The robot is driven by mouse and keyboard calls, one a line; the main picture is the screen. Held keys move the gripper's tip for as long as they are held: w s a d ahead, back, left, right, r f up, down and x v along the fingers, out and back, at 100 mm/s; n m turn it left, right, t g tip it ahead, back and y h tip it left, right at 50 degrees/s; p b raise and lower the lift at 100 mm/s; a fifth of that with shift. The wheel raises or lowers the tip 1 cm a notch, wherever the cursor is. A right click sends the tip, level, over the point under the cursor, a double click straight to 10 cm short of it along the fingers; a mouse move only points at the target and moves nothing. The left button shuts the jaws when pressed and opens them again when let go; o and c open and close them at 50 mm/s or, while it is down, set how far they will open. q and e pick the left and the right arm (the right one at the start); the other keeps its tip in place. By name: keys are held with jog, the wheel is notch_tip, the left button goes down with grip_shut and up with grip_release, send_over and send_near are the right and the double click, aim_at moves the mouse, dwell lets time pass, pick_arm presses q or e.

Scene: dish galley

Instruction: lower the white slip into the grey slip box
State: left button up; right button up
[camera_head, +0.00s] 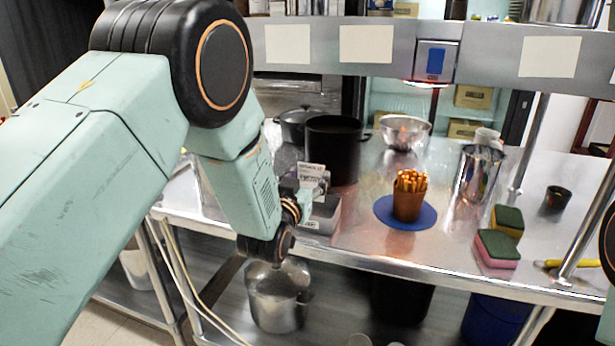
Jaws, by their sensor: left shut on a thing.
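The white slip (313,171) is a small pale card with dark print along its top, held upright. My left gripper (307,187) is shut on it; the arm comes in from the left and hides part of the gripper. The grey slip box (325,214) sits on the steel counter near the front edge, with a small label on its front. The slip shows above the box in the picture; I cannot tell whether its lower edge is inside the box. My right gripper is not in view.
A dark pot (334,148) stands close behind the slip. To the right are a brown cup of sticks (408,204) on a blue mat (384,211), a steel canister (477,175) and sponges (497,249). A steel shelf (490,52) crosses above the counter.

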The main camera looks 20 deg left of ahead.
pick_arm(q)
jog(key=shift+f+b, duration=1.9)
jog(key=shift+f, duration=0.85)
dwell(1.8)
jog(key=o, duration=0.8)
jog(key=s, duration=1.2)
jog(key=shift+a, duration=0.25)
jog(key=shift+w, duration=0.1)
